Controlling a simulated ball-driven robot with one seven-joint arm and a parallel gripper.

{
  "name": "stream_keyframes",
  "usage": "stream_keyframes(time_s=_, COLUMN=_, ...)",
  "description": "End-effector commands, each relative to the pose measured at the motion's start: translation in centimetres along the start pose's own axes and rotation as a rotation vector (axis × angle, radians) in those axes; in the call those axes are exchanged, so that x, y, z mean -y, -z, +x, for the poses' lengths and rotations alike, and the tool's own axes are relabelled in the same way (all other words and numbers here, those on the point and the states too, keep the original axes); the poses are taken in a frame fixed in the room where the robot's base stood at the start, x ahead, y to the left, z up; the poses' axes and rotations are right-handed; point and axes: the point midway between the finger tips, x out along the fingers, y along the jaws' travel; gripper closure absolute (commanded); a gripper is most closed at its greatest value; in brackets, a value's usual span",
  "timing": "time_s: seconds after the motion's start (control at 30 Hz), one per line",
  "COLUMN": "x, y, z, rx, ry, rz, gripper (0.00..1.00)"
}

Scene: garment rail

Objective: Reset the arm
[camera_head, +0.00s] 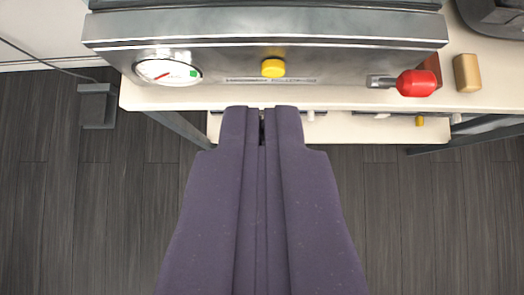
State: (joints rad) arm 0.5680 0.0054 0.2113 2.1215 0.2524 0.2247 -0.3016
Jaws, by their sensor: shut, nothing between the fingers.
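My gripper (262,112) reaches up from the bottom middle of the head camera view. Its two purple fingers lie side by side and are shut, with only a thin dark slit at the tips. Nothing is held between them. In the picture the tips overlap the front edge of a pale table (350,98). Whether they touch anything there cannot be told.
A grey metal machine (215,50) stands on the table, with a dial gauge (168,71), a yellow knob (273,68) and a red-knobbed lever (417,83). A tan block (467,73) is to the right. A dark pedal-like box (97,106) sits left on bare floor.

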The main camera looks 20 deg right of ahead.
Motion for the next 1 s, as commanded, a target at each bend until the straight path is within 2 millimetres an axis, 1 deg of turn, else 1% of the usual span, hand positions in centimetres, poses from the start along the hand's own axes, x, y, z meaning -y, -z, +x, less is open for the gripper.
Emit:
stream_keyframes(time_s=0.07, x=0.0, y=-0.3, z=-0.6, rx=0.000, ry=0.000, rz=0.001, gripper=1.00)
stream_keyframes(time_s=0.17, x=0.0, y=-0.6, z=-0.9, rx=0.000, ry=0.000, rz=0.001, gripper=1.00)
stream_keyframes(time_s=0.23, x=0.3, y=-0.1, z=-1.2, rx=-0.008, ry=0.004, rz=-0.004, gripper=1.00)
stream_keyframes(time_s=0.27, x=0.6, y=0.4, z=-1.5, rx=-0.017, ry=0.007, rz=-0.009, gripper=1.00)
stream_keyframes(time_s=0.37, x=2.6, y=3.8, z=-3.7, rx=-0.076, ry=0.033, rz=-0.040, gripper=1.00)
stream_keyframes(time_s=0.4, x=3.8, y=5.8, z=-5.3, rx=-0.111, ry=0.047, rz=-0.058, gripper=1.00)
stream_keyframes(time_s=0.47, x=6.0, y=9.0, z=-8.3, rx=-0.173, ry=0.075, rz=-0.085, gripper=1.00)
stream_keyframes(time_s=0.5, x=7.4, y=11.1, z=-10.7, rx=-0.216, ry=0.094, rz=-0.102, gripper=1.00)
stream_keyframes(time_s=0.57, x=9.4, y=13.9, z=-14.7, rx=-0.282, ry=0.124, rz=-0.122, gripper=1.00)
stream_keyframes(time_s=0.6, x=10.6, y=15.5, z=-17.5, rx=-0.323, ry=0.143, rz=-0.132, gripper=1.00)
stream_keyframes(time_s=0.67, x=11.9, y=17.4, z=-21.6, rx=-0.381, ry=0.169, rz=-0.141, gripper=1.00)
stream_keyframes(time_s=0.7, x=12.7, y=18.4, z=-24.1, rx=-0.414, ry=0.186, rz=-0.144, gripper=1.00)
stream_keyframes(time_s=0.8, x=13.7, y=20.1, z=-29.4, rx=-0.482, ry=0.219, rz=-0.145, gripper=1.00)
stream_keyframes(time_s=0.83, x=13.8, y=20.4, z=-30.6, rx=-0.497, ry=0.226, rz=-0.144, gripper=1.00)
stream_keyframes(time_s=0.9, x=13.9, y=20.9, z=-32.7, rx=-0.523, ry=0.239, rz=-0.139, gripper=1.00)
stream_keyframes(time_s=1.0, x=14.0, y=21.2, z=-34.0, rx=-0.538, ry=0.246, rz=-0.137, gripper=1.00)
